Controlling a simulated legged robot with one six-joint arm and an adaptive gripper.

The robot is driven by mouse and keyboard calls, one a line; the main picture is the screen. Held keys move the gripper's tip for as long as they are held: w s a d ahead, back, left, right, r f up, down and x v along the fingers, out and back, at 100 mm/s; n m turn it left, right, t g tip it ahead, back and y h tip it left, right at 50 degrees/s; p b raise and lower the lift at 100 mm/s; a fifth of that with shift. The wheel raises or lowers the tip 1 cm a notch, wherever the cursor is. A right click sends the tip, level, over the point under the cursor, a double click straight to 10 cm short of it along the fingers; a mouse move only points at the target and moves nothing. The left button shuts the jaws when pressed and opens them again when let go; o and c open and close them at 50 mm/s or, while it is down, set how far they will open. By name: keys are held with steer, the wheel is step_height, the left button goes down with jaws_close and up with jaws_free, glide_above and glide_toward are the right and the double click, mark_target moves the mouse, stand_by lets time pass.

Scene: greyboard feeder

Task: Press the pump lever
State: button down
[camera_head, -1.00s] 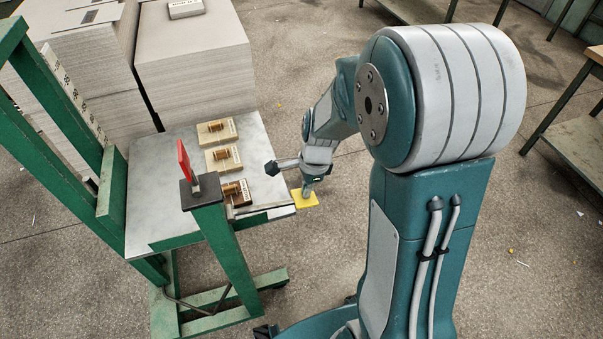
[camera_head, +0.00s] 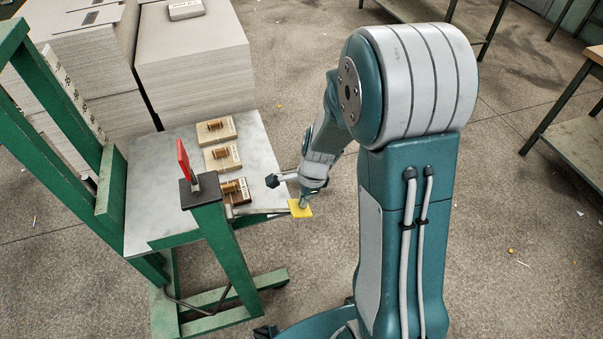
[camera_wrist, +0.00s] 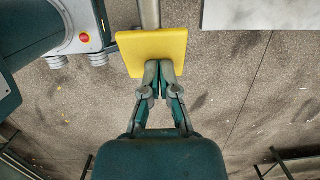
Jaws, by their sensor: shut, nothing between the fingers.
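The pump lever is a grey bar (camera_head: 262,212) at the table's near right corner, ending in a yellow plate (camera_head: 299,209). The yellow plate (camera_wrist: 152,42) and a short piece of the bar (camera_wrist: 148,12) also show in the wrist view. My gripper (camera_head: 304,201) is over the plate, with its fingers pointing down. In the wrist view my gripper (camera_wrist: 160,70) has its fingertips together at the plate's near edge, apparently touching it. Nothing is held between them.
A grey-topped table (camera_head: 165,215) on a green frame (camera_head: 222,245) bears several wooden blocks with copper coils (camera_head: 222,158). Tall greyboard stacks (camera_head: 190,60) stand behind.

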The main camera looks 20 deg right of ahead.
steer(key=shift+s+f, duration=0.3)
steer(key=shift+f, duration=0.15)
steer(key=d+r, duration=0.2)
steer(key=r, duration=0.5)
steer(key=d+r, duration=0.3)
steer(key=r, duration=0.3)
steer(key=shift+w+d+r, duration=0.25)
steer(key=shift+w+r, duration=0.1)
steer(key=shift+a, duration=0.1)
stand_by(1.6)
steer(key=s+a+r+n+t+h, duration=0.1)
steer(key=s+a+r+n+t, duration=0.1)
steer(key=s+r+n, duration=0.4)
steer(key=s+a+r+n+t+h, duration=0.1)
steer(key=s+a+r+n+t, duration=0.2)
steer(key=s+r+n, duration=0.3)
steer(key=s+a+n, duration=0.1)
steer(key=s+n, duration=0.2)
steer(key=n, duration=0.3)
steer(key=shift+s, duration=0.25)
